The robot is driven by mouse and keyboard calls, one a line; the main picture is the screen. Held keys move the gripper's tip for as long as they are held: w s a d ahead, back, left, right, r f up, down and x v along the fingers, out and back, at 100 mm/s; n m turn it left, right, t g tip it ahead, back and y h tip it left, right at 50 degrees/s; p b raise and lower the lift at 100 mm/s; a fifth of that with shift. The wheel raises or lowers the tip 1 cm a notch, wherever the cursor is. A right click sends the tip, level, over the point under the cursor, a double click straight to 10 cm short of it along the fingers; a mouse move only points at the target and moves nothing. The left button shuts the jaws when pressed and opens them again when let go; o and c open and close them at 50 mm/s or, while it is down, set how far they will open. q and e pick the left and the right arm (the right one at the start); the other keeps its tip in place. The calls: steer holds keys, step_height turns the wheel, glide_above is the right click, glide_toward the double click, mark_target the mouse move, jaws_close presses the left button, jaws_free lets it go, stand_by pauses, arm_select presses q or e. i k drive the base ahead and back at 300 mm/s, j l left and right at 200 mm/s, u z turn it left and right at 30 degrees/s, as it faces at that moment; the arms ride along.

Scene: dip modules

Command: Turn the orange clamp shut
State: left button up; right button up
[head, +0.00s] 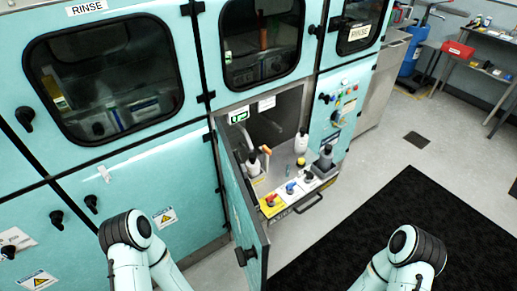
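An open cabinet shows in the head view, with a pull-out tray (312,203) in it. A small orange part (266,149) stands at the back left of the tray, by a white bottle (253,166). A red-orange knob (271,200) sits on a yellow base at the tray's front left. Both are too small for me to tell which is the orange clamp, or how it is turned. My two arms reach in at the bottom, well apart from the tray. Neither gripper is in view.
The cabinet door (243,215) stands open at the tray's left, its edge towards me. More bottles, a blue knob (290,187) and a black knob (308,176) are on the tray. A black mat (400,220) covers clear floor at the right.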

mark_target(264, 150)
steer(key=i+l+u, duration=0.15)
steer(key=l+u, duration=0.35)
steer(key=l, duration=0.15)
steer(key=i+l+u, duration=0.1)
steer(key=l+u, duration=0.4)
steer(key=l, duration=0.15)
steer(key=k+l+u, duration=0.1)
steer(key=l+u, duration=0.35)
steer(key=l, duration=0.2)
